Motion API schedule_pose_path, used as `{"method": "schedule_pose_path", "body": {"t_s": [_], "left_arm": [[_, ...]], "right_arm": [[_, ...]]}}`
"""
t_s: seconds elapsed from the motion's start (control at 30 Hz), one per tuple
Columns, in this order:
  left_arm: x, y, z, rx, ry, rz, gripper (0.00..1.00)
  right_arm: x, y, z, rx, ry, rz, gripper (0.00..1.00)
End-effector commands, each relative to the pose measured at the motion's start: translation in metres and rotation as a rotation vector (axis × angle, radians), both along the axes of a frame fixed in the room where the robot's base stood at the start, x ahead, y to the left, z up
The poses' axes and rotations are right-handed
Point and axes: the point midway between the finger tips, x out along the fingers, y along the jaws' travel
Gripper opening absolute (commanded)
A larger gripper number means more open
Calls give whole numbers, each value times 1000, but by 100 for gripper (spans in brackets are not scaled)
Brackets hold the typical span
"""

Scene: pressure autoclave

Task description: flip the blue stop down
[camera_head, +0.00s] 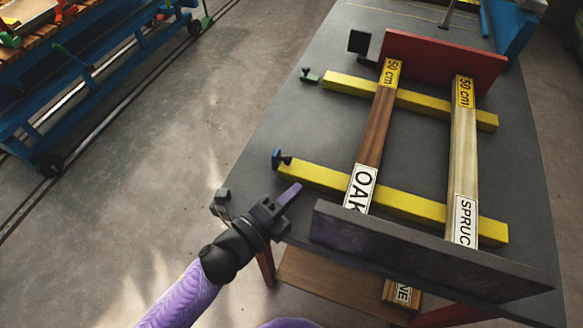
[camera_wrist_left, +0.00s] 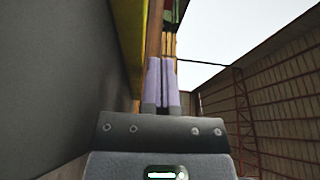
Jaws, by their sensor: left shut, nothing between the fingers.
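The blue stop (camera_head: 276,158) stands upright at the left end of the near yellow beam (camera_head: 400,204) on the grey table in the head view. A small dark part joins it to the beam end. My left gripper (camera_head: 292,192) is shut and empty, with its purple fingers pointing up and right. Its fingertips are just below the blue stop in the picture, apart from it. In the left wrist view the two purple fingers (camera_wrist_left: 161,84) lie together, and I cannot make out the blue stop there. My right gripper is not in view.
A green stop (camera_head: 309,77) sits near the far yellow beam (camera_head: 345,84). Oak (camera_head: 376,128) and spruce (camera_head: 463,140) bars cross both beams, between a red plate (camera_head: 440,62) and a dark plate (camera_head: 420,255). The table's left edge is close to my gripper.

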Motion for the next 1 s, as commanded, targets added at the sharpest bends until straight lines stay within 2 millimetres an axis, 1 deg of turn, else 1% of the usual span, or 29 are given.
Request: {"method": "schedule_pose_path", "body": {"t_s": [0.03,0.23,0.33,0.5,0.63,1.0], "left_arm": [[9,-7,-1,-1,-2,0,0],[41,-35,-1,0,-1,-1,0],[47,-17,-2,6,0,1,0],[53,-1,-1,2,1,0,0],[54,3,-1,1,0,0,0],[54,4,0,-7,2,0,0]], "right_arm": [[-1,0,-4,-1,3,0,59],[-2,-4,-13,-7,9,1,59],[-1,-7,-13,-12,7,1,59],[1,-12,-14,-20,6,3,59],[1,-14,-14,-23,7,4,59],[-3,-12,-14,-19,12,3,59]]}}
